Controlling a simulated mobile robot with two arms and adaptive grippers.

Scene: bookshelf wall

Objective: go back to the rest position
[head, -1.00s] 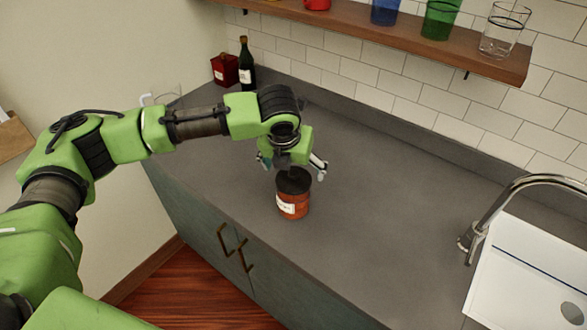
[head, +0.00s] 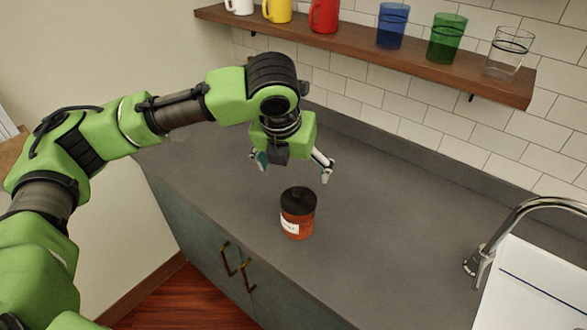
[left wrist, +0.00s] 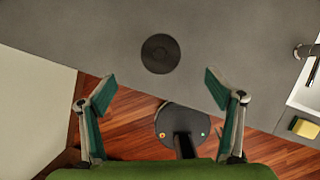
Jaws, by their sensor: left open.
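My left gripper (head: 292,168) is open and empty above the grey counter (head: 390,235). Below it stands an upright orange-brown jar (head: 297,226) with a black lid and a pale label, apart from the fingers. In the left wrist view the jar's round black lid (left wrist: 161,54) shows from above, beyond the two spread fingertips (left wrist: 159,90). My left arm reaches in from the left of the head view. My right gripper is not in view.
A wooden shelf (head: 370,53) on the tiled wall holds mugs and glasses, including a red mug (head: 324,15) and a blue glass (head: 392,25). A faucet (head: 505,230) and white sink (head: 525,290) are at right. A yellow sponge (left wrist: 304,128) lies by the sink.

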